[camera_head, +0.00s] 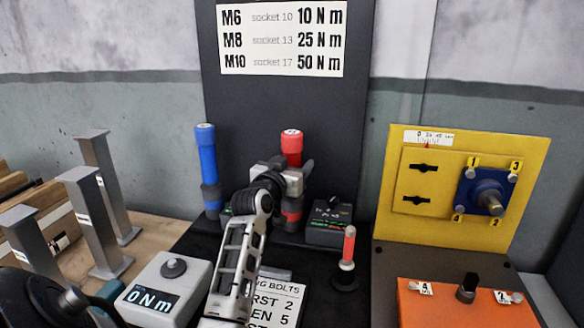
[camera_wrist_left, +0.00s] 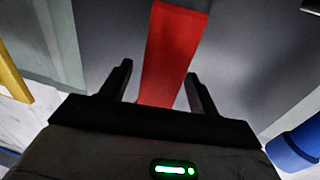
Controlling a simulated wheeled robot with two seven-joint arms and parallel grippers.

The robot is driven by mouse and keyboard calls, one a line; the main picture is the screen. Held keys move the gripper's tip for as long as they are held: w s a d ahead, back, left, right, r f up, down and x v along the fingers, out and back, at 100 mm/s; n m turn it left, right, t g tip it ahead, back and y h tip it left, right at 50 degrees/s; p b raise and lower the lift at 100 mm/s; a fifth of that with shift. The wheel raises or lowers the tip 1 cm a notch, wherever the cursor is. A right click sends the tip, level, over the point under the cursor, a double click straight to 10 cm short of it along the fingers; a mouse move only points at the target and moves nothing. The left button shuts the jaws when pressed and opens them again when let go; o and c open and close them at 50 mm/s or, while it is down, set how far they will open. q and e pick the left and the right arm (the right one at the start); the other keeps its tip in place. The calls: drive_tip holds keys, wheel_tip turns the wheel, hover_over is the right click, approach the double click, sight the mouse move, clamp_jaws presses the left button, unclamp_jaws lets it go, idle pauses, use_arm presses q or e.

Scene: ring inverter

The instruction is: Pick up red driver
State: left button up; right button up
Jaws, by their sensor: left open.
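The red driver (camera_head: 291,148) stands upright against the dark back panel, its red top showing above my left gripper (camera_head: 285,167). The gripper hides its middle; a lower red part shows below. In the left wrist view the red driver (camera_wrist_left: 171,50) lies between the two dark fingers of my left gripper (camera_wrist_left: 158,72). The fingers are open, with a gap visible on each side near their bases; contact at the tips cannot be judged. My right gripper is not in view.
A blue driver (camera_head: 207,165) stands left of the red one. A small black box (camera_head: 330,222) and a red-and-white handled tool (camera_head: 348,250) are to the right. A torque display box (camera_head: 165,290) is front left. A yellow panel (camera_head: 520,180) stands right.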

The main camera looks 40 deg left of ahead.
use_arm(q)
drive_tip(key=c, duration=1.2)
drive_tip(key=shift+o, duration=0.2)
drive_tip(key=shift+r, duration=0.3)
